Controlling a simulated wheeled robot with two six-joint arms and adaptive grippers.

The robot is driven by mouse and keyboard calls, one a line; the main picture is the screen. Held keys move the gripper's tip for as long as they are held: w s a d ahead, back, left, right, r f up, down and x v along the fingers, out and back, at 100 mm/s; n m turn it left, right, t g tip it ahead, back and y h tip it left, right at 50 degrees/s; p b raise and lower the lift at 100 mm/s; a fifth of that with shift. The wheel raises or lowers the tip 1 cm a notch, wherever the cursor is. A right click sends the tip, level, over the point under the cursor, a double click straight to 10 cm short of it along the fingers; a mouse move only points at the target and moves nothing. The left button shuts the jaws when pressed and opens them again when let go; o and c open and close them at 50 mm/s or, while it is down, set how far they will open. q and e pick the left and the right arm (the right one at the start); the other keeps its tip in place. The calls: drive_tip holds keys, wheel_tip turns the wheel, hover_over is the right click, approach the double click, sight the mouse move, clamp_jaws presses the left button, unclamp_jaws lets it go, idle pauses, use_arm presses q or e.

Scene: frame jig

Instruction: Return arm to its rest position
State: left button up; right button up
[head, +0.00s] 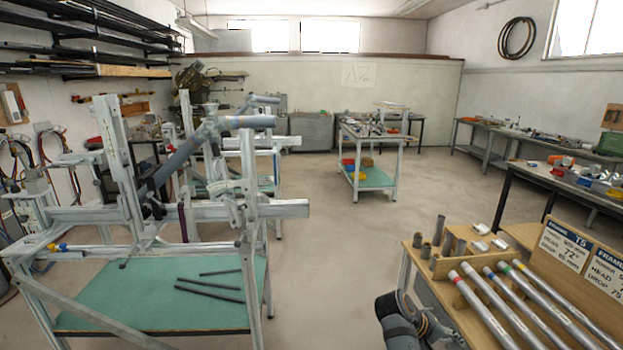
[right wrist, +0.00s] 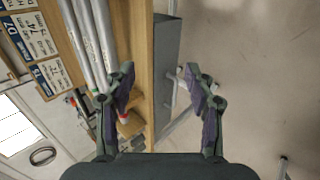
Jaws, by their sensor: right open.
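My right gripper (right wrist: 158,82) is open in the right wrist view, with its two dark fingers spread apart. Nothing is held between them. The wooden bench edge and a grey panel show beyond the gap, and I cannot tell how far off they are. In the head view, part of my right arm (head: 397,325) shows at the bottom, beside the left side of the wooden tube bench (head: 418,277). My left arm and gripper are not in view.
Silver tubes (head: 541,303) with coloured ends lie on the bench, near short upright tubes (head: 438,230) and sign cards (head: 566,243). A metal frame jig (head: 98,215) stands at left over a green shelf (head: 150,290). The floor (head: 335,270) between is clear.

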drive_tip(key=s+a+f+n+y, duration=0.15)
drive_tip(key=s+f, duration=0.25)
drive_tip(key=f, duration=0.8)
drive_tip(key=s+a+f+n+y, duration=0.15)
drive_tip(key=s+f, duration=0.35)
drive_tip(key=f, duration=0.6)
drive_tip(key=s+a+f+y, duration=0.15)
drive_tip(key=s+f, duration=0.25)
drive_tip(key=f, duration=0.8)
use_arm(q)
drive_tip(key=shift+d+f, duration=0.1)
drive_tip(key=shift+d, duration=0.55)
use_arm(e)
drive_tip(key=s+f+m+y, duration=0.1)
drive_tip(key=s+f, duration=0.3)
drive_tip(key=s, duration=0.6)
drive_tip(key=s+f+m+y, duration=0.1)
drive_tip(key=s+f, duration=0.4)
drive_tip(key=s, duration=0.5)
drive_tip(key=s+f+m+y, duration=0.1)
drive_tip(key=s+f, duration=0.3)
drive_tip(key=s, duration=0.6)
drive_tip(key=shift+s+d+f+m, duration=0.2)
drive_tip(key=shift+d+f+m, duration=0.1)
drive_tip(key=shift+d+f, duration=0.1)
drive_tip(key=shift+y, duration=0.25)
